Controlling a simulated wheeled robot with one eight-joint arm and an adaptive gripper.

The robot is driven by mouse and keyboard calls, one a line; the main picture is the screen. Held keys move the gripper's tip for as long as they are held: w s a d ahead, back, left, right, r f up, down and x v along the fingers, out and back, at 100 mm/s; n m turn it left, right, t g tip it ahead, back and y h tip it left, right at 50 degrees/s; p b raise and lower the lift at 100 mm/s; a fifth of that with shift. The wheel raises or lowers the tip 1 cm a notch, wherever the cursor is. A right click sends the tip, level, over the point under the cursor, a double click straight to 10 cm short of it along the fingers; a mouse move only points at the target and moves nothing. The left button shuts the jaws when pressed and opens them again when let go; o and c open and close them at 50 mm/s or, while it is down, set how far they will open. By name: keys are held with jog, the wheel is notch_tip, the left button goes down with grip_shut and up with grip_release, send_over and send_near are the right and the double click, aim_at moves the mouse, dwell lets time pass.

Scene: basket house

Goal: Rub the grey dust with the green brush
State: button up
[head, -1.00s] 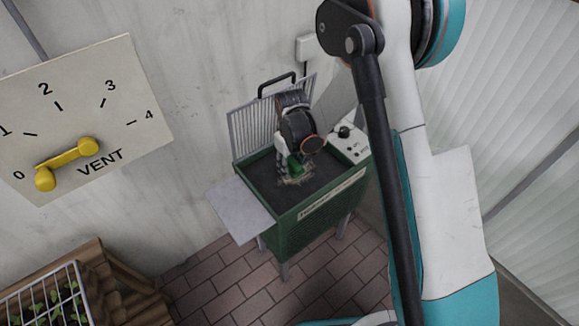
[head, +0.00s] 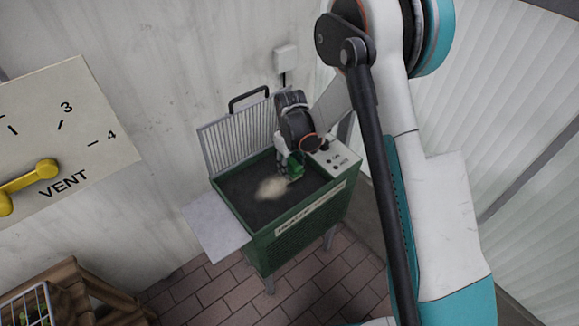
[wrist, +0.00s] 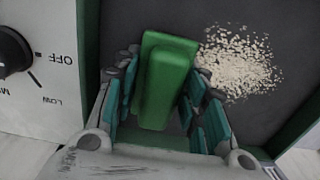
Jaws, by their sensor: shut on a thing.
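My gripper (head: 290,164) is over the dark surface inside the green box-like unit (head: 262,238). It is shut on the green brush (wrist: 168,75), which shows between the finger pads in the wrist view and as a small green patch in the head view (head: 295,168). The brush's underside is hidden, so I cannot tell whether it touches the surface. A pale beige-grey patch of dust (wrist: 240,62) lies on the dark surface, just right of the brush in the wrist view. In the head view the dust (head: 272,188) is left of and below my gripper.
The unit has a raised ribbed lid (head: 236,138) behind, a side shelf (head: 213,222) at left and a control panel (head: 338,158) at right. A knob (wrist: 12,52) stands near the brush. A VENT board (head: 60,140) and a wooden crate (head: 75,290) are at left.

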aim_at(290, 160)
notch_tip(290, 160, up, 3)
jog(key=shift+s+a+f+p, duration=0.1)
jog(key=shift+a+p, duration=0.05)
jog(key=shift+p, duration=0.25)
jog(key=shift+r+p, duration=0.45)
jog(key=shift+r, duration=0.25)
jog(key=shift+r+p, duration=0.95)
jog(key=shift+r, duration=0.9)
